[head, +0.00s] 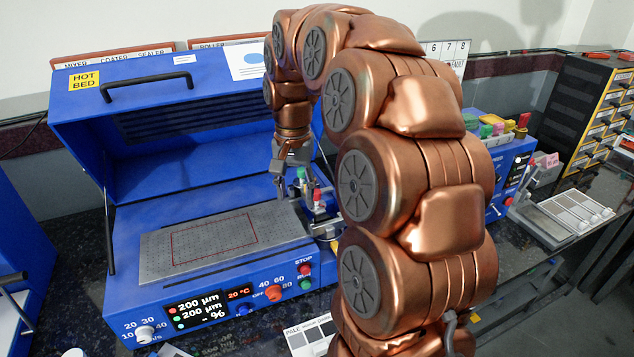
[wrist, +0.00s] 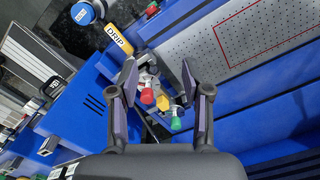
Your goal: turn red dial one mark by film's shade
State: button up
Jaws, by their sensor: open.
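The blue coater (head: 215,285) stands with its lid up. Its grey perforated plate (head: 165,252) carries a red rectangle outline, and no film shows inside it. A small red knob (head: 317,194) and a green knob (head: 301,173) sit at the plate's right end. In the wrist view the red knob (wrist: 147,95), a yellow part (wrist: 163,102) and the green knob (wrist: 176,123) appear between and below the fingers. My gripper (head: 296,182) is open over these knobs, its fingers (wrist: 158,76) apart. Contact cannot be told. A display (head: 197,308) reads 200 µm twice, with red and green dots, and "- %".
An orange-red temperature knob (head: 273,293) and a red STOP button (head: 305,270) are on the coater's front. A shade card (head: 310,337) labelled "PALE" lies in front, partly hidden by my arm. A yellow DRIP label (wrist: 118,40) lies near the left finger.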

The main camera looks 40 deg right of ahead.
aim_at(317, 190)
jog(key=w+d+m, duration=0.1)
jog(key=d, duration=0.1)
jog(key=w+d+r+m, duration=0.1)
jog(key=d, duration=0.2)
jog(key=w+d+m+p, duration=0.1)
jog(key=w+d, duration=0.1)
jog(key=d, duration=0.1)
jog(key=shift+r, duration=0.2)
jog(key=shift+w+d+f+m, duration=0.1)
jog(key=shift+d+m, duration=0.2)
jog(key=shift+d, duration=0.1)
jog(key=shift+f+p, duration=1.5)
jog(key=shift+f, duration=2.3)
grip_shut()
